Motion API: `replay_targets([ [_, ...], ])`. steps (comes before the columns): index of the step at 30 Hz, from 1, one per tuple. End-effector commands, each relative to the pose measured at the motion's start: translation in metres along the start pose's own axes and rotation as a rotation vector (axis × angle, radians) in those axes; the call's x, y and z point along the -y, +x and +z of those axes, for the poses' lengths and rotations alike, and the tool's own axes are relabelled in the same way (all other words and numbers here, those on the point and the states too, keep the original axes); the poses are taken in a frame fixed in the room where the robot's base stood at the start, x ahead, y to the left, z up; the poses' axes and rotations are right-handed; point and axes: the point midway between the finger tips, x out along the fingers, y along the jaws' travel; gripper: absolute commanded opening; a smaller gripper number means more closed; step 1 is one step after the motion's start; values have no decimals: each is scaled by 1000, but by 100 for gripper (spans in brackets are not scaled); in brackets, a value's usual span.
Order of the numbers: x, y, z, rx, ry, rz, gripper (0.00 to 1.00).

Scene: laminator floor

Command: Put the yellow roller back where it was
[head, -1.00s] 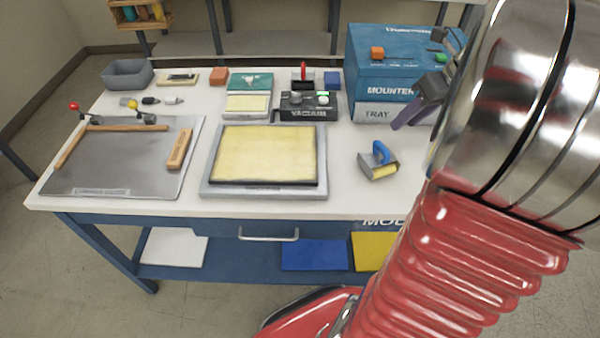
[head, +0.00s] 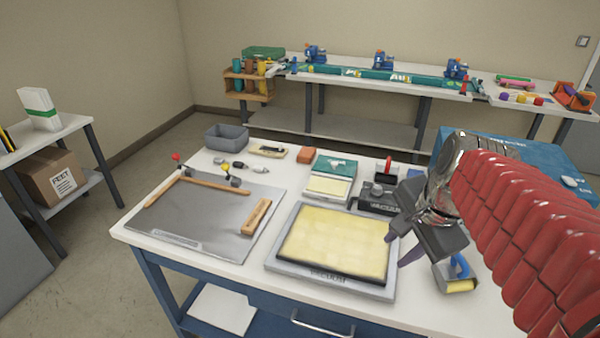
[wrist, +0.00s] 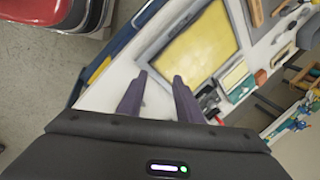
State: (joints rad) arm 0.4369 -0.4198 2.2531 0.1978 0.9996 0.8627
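A small tool with a blue handle and a yellow underside (head: 459,284) stands on the white worktable (head: 135,238), right of the yellow-topped vacuum plate (head: 330,280). I cannot tell whether this is the yellow roller. My gripper (head: 398,245) hangs over the table between the plate and this tool, and partly hides the table behind it. In the wrist view its two purple fingers (wrist: 159,90) are apart with nothing between them. The plate also shows there (wrist: 198,55), beyond the fingertips; I cannot make out the blue-handled tool in that view.
A grey plate (head: 200,225) with wooden strips lies at the left of the table. A grey bin (head: 226,137), an orange block (head: 305,156) and a black vacuum unit (head: 377,199) stand behind. A blue mounter box (head: 500,150) is at the right. A back bench (head: 430,90) holds rolls.

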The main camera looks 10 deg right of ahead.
Motion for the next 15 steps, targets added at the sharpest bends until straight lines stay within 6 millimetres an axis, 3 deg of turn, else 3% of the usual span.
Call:
replay_targets([
  [3, -3, -2, 25, -13, -227, -11, 32],
  [15, -22, -5, 92, -78, -988, -55, 32],
])
